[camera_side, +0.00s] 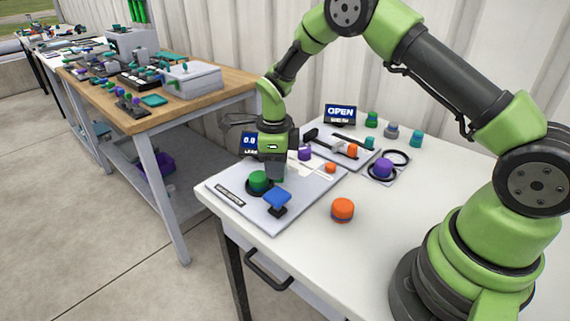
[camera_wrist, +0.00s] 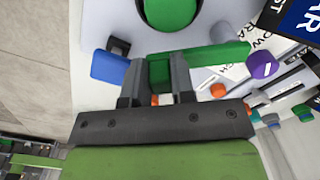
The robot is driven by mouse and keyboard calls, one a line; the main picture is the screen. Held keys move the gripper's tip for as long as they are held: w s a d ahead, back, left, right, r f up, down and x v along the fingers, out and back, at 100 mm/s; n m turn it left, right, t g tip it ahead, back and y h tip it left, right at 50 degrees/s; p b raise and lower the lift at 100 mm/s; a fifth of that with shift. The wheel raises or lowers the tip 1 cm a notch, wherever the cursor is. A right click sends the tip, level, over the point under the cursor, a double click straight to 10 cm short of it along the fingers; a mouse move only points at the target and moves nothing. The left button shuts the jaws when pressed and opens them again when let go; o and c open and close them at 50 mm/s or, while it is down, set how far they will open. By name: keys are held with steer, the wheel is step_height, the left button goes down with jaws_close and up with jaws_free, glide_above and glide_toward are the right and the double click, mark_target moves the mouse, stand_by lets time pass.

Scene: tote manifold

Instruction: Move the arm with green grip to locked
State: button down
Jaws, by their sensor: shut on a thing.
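My gripper (camera_side: 276,172) is low over the light grey panel (camera_side: 312,200) at the front left of the table. In the wrist view my gripper (camera_wrist: 160,72) has its two fingers closed on either side of a green grip (camera_wrist: 161,73). A green bar (camera_wrist: 222,54) shows just right of the fingers; I cannot tell how it joins the grip. In the side view the gripper hides the green grip. A round green knob (camera_side: 259,180) on a dark base sits beside the gripper. No locked mark is readable.
A blue paddle handle (camera_side: 277,199) stands on the panel close to the gripper. An orange knob (camera_side: 343,209) sits on bare table to the right. Behind are a purple knob (camera_side: 382,168), a slider panel (camera_side: 345,150) and an OPEN sign (camera_side: 341,113). The table's front right is clear.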

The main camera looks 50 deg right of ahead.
steer(key=w+m, duration=0.1)
steer(key=m, duration=0.1)
steer(key=w+a+m, duration=0.1)
steer(key=shift+w+m, duration=0.15)
steer(key=shift+m, duration=0.25)
steer(key=shift+w+a+m, duration=0.1)
steer(key=shift+w+m, duration=0.55)
steer(key=shift+m, duration=0.35)
steer(key=shift+w+m, duration=0.65)
steer(key=shift+m, duration=0.35)
steer(key=c, duration=1)
jaws_free()
steer(key=shift+o, duration=0.2)
steer(key=shift+r, duration=0.1)
step_height(320, 180, up, 10)
